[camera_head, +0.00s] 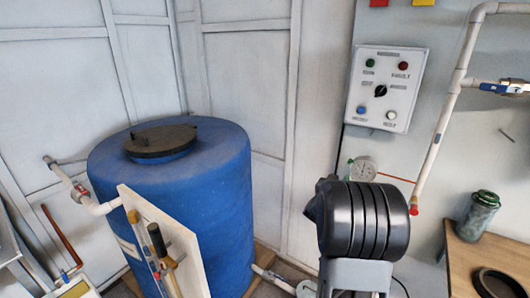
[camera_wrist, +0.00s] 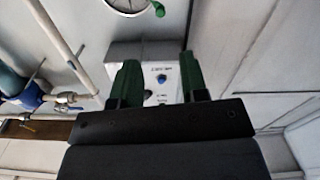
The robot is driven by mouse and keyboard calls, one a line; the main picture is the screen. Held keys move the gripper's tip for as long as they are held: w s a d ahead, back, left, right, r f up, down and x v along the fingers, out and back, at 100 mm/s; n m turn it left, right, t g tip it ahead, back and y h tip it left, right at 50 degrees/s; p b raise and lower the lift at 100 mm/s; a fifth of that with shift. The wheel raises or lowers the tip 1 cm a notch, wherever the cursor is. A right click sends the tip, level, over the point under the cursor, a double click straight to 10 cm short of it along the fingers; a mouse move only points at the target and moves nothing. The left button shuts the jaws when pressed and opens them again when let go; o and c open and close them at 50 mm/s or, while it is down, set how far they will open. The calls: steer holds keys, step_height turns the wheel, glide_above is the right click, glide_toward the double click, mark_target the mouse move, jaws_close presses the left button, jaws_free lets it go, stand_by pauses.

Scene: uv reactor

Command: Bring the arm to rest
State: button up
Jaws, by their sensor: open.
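My gripper (camera_wrist: 157,72) shows in the wrist view with its two green fingers apart and nothing between them. Beyond the fingers is a control box (camera_wrist: 150,50), which looks upside down in that view, with a blue button facing me. In the head view my arm (camera_head: 362,220) shows as a black ribbed joint on a grey link in the lower middle right. The gripper itself cannot be made out there. The control box (camera_head: 386,89) hangs on the wall above the arm, with green, red, blue and white buttons and a black knob.
A blue tank (camera_head: 215,185) with a black lid stands left of the arm, a white board before it. A gauge (camera_head: 363,170) sits right behind the arm. A white pipe (camera_head: 440,130) with a blue valve (camera_head: 505,87) runs right, above a wooden bench (camera_head: 458,262) holding a jar (camera_head: 480,213).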

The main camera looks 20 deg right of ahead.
steer(key=a+f+n+y, duration=0.2)
steer(key=a+f+y, duration=0.6)
steer(key=f, duration=0.1)
steer(key=s+a+r+n+g+y+p, duration=0.1)
steer(key=s+a+g+y, duration=0.15)
steer(key=a, duration=0.45)
steer(key=s+a+n+g+y+p, duration=0.2)
steer(key=s+a+y, duration=0.15)
steer(key=a, duration=0.35)
steer(key=s+a+r+n+g+y+p, duration=0.1)
steer(key=s+a+r+n+p, duration=0.2)
steer(key=s+a+r, duration=0.7)
steer(key=a+n, duration=0.2)
steer(key=a, duration=0.1)
steer(key=shift+s+r, duration=0.15)
steer(key=shift+s, duration=0.2)
steer(key=shift+g, duration=0.25)
